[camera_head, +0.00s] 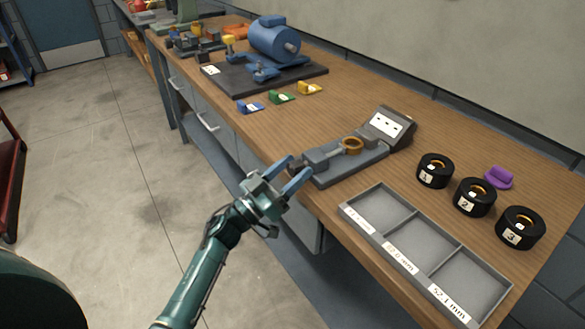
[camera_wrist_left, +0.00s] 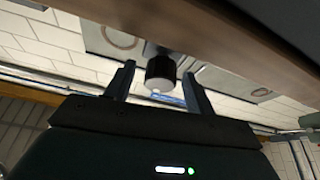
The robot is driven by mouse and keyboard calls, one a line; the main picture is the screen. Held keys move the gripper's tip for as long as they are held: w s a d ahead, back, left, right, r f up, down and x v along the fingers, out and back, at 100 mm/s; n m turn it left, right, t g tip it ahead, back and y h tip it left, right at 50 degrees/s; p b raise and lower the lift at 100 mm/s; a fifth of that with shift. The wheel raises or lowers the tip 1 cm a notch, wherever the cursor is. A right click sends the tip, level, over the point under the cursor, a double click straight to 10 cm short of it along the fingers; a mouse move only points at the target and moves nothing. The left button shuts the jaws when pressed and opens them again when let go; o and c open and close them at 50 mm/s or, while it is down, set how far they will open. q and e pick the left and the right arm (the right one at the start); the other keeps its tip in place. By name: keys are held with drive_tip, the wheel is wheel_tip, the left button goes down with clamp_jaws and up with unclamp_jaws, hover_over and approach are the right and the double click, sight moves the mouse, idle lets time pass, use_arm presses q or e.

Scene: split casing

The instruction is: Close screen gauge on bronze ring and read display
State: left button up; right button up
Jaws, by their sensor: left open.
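The screen gauge (camera_head: 330,165) lies on the wooden bench, a grey base with a tilted display (camera_head: 388,124) at its far right end. The display face is white with small dark marks, too small to read. The bronze ring (camera_head: 352,144) sits on the gauge, close to the display end. My left gripper (camera_head: 299,165) is open at the near left end of the gauge, by the bench edge. In the left wrist view a black knob (camera_wrist_left: 161,74) shows between the two open fingers (camera_wrist_left: 159,70); I cannot tell whether they touch it. My right gripper is out of view.
A grey three-compartment tray (camera_head: 371,233) with size labels stands empty in front. Black numbered rings (camera_head: 435,171) and a purple piece (camera_head: 498,178) lie to the right. Coloured blocks (camera_head: 281,97) and a blue motor casing (camera_head: 274,42) stand farther back. The bench edge is close to my gripper.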

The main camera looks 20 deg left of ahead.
use_arm(q)
drive_tip(key=shift+w+d+r, duration=0.1)
drive_tip(key=shift+w, duration=0.05)
drive_tip(key=c, duration=1)
drive_tip(key=shift+o, duration=0.2)
drive_tip(key=shift+m, duration=0.3)
